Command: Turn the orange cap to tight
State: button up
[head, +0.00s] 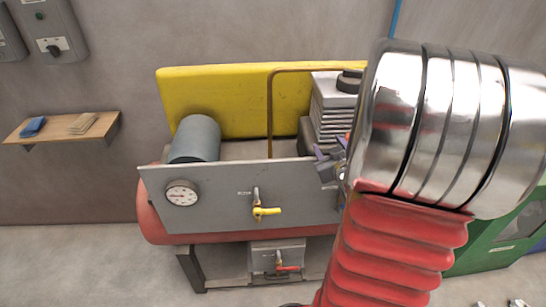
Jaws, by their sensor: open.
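I cannot make out the orange cap in the head view; my large chrome and red arm covers the right side of the machine. My gripper (322,162) shows only in part, as dark grey-purple fingers at the right end of the grey front panel (220,205). The fingers are apart, with nothing visible between them. The rest of the gripper is hidden behind my arm. I cannot tell whether it touches the panel or anything behind it.
The panel carries a round gauge (182,193) and a yellow-handled valve (266,211). A red-handled valve (286,268) sits below. Behind are a grey cylinder (196,139), a copper pipe (270,115) and a finned block (333,108). A wooden shelf (62,128) hangs at left.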

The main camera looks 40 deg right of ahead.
jog(key=a+r+g+y, duration=0.1)
jog(key=a+r+g, duration=0.1)
jog(key=a, duration=0.7)
jog(key=a+r+g+y, duration=0.1)
jog(key=a+r+y, duration=0.1)
jog(key=a, duration=0.8)
jog(key=shift+w+a+r+g, duration=0.2)
jog(key=shift+w+r+g, duration=0.2)
jog(key=shift+w+r, duration=0.05)
jog(key=d+f+m+t+h, duration=0.2)
jog(key=d+f+t, duration=0.15)
jog(key=d, duration=1.25)
jog(key=s+d+f+m+t+h, duration=0.2)
jog(key=s+d+f+t, duration=0.1)
jog(key=s+d, duration=0.6)
jog(key=shift+f+h, duration=0.3)
jog(key=shift+f, duration=0.3)
